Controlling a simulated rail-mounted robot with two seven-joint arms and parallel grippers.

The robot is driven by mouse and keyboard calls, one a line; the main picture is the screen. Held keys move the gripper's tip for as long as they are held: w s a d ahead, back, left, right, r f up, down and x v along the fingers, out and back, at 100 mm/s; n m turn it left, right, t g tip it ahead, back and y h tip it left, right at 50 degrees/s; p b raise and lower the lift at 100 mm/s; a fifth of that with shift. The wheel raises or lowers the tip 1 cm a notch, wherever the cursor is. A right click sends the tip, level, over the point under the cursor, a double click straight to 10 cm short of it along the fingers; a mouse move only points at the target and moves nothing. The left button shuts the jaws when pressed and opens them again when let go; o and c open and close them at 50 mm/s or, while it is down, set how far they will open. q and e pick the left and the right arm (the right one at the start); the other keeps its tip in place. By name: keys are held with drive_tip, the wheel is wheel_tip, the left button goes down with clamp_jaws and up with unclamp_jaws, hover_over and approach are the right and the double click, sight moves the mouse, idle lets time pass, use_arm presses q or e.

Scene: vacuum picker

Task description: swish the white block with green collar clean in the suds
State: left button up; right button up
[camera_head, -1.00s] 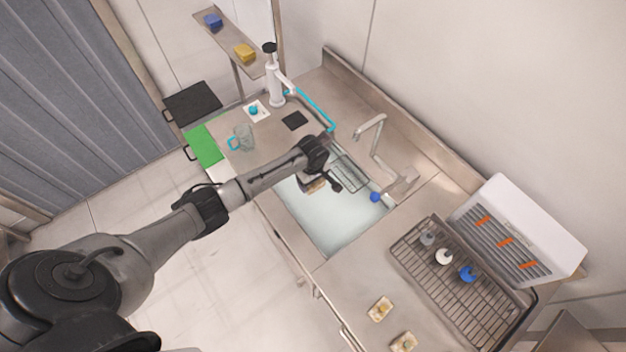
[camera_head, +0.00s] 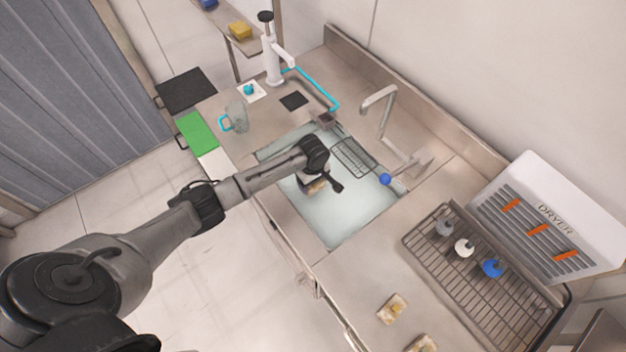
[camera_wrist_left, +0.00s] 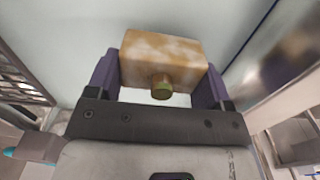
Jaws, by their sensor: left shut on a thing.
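My left gripper (camera_head: 322,186) is over the sink basin (camera_head: 345,222), which holds pale, cloudy water. It is shut on a block (camera_wrist_left: 160,52), its two purple fingers at either side. The block's face is stained brown over white, and a short stub with a green collar (camera_wrist_left: 161,88) stands out from it. In the head view the block (camera_head: 314,187) is partly hidden by the gripper. I cannot tell whether it touches the water. My right gripper is not in view.
A wire rack (camera_head: 354,158) and a blue ball (camera_head: 385,179) are at the basin's far side, near the faucet (camera_head: 380,98). A drying rack (camera_head: 440,262) with several stoppered items stands right, by the dryer (camera_head: 555,215). Stained blocks (camera_head: 392,308) lie on the front counter.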

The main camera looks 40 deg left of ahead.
use_arm(q)
wheel_tip(320, 180, down, 7)
drive_tip(key=b, duration=0.2)
drive_tip(key=shift+d+r+b, duration=0.1)
drive_tip(key=shift+r+b, duration=0.1)
drive_tip(key=shift+b, duration=0.1)
drive_tip(key=shift+f+b, duration=0.45)
drive_tip(key=shift+f, duration=0.5)
drive_tip(key=shift+s+d+r+p, duration=0.1)
drive_tip(key=shift+s+d+p, duration=0.05)
drive_tip(key=shift+d+p, duration=0.55)
drive_tip(key=shift+s+d, duration=0.15)
drive_tip(key=shift+d, duration=0.6)
drive_tip(key=shift+a, duration=0.15)
drive_tip(key=shift+w+a, duration=0.25)
drive_tip(key=shift+a, duration=0.7)
drive_tip(key=shift+w+a, duration=0.2)
drive_tip(key=shift+a, duration=0.75)
drive_tip(key=shift+w+a, duration=0.15)
drive_tip(key=shift+a, duration=0.75)
